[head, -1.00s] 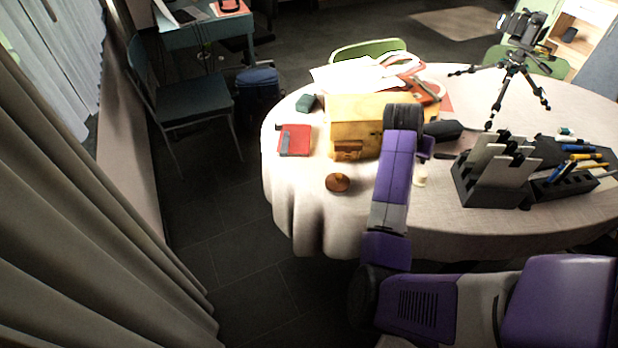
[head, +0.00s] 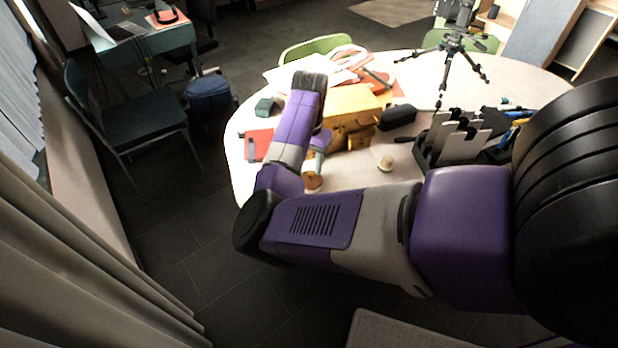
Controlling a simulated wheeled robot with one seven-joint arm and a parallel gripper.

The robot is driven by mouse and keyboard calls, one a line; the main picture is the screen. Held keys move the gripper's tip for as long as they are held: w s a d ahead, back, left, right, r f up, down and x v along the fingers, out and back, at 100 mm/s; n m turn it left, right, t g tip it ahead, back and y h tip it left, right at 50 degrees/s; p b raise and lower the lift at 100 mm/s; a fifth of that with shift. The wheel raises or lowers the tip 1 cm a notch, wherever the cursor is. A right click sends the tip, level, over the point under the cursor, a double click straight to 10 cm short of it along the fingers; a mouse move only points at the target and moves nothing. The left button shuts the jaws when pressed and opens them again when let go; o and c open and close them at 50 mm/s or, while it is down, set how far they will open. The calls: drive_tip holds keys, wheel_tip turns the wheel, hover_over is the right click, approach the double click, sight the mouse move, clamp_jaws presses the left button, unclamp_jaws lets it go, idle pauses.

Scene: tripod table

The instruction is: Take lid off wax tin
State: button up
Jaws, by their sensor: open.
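A small round brown tin (head: 312,183), which looks like the wax tin, sits near the front left edge of the cloth-covered table in the head view. My gripper (head: 314,166) points down right at the tin, partly behind my purple forearm. It is open. It covers the upper part of the tin, so I cannot tell whether the fingers touch the lid. The line between lid and tin is too small to make out.
A yellow box (head: 352,103) stands just behind the tin. A red notebook (head: 259,145) lies to the left, and a small cream object (head: 385,163) to the right. A dark organizer (head: 432,152) and a tripod (head: 452,50) stand farther right on the white tablecloth (head: 350,176).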

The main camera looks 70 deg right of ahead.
sight(310, 173)
drive_tip(key=shift+s+f, duration=0.1)
drive_tip(key=shift+f, duration=1.6)
clamp_jaws()
drive_tip(key=shift+d+r, duration=0.1)
drive_tip(key=shift+r, duration=0.05)
